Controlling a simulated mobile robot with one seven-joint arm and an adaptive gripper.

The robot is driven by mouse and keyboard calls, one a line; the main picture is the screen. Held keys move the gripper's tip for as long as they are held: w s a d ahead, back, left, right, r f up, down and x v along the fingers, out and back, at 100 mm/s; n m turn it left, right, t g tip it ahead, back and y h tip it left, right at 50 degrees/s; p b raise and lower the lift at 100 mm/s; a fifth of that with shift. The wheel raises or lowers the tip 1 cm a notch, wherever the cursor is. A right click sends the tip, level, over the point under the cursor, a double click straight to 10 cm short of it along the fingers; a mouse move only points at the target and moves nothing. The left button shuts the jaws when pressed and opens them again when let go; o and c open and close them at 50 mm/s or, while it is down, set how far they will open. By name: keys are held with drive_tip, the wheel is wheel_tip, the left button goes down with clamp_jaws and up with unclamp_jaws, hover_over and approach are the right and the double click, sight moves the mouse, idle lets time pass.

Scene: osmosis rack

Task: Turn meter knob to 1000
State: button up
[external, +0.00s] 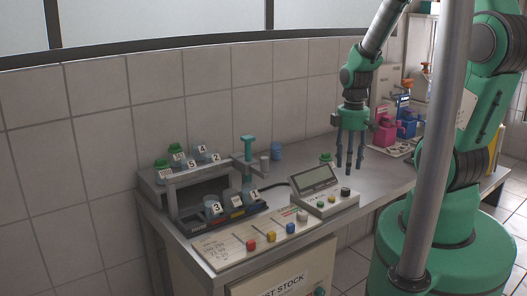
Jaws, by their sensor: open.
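The meter (326,203) is a pale box with a dark, tilted display (315,177). It stands on the grey bench near its front edge, at the centre right of the external view. The knob's pointer and scale are too small to read, and I see no legible number on the display. My gripper (350,170) is open and empty, fingers pointing down, above and behind the right side of the meter in the picture. It appears apart from the knob.
A rack (178,188) with numbered, partly green-capped vials stands left of the meter. A panel with coloured knobs (252,246) lies in front of it. A teal-topped post (248,158) rises between rack and meter. Pink and blue equipment (384,128) stands at the bench's far right.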

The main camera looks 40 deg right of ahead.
sight(346, 189)
wheel_tip(346, 189, down, 8)
drive_tip(key=shift+f+b, duration=0.2)
drive_tip(key=shift+b, duration=0.55)
clamp_jaws()
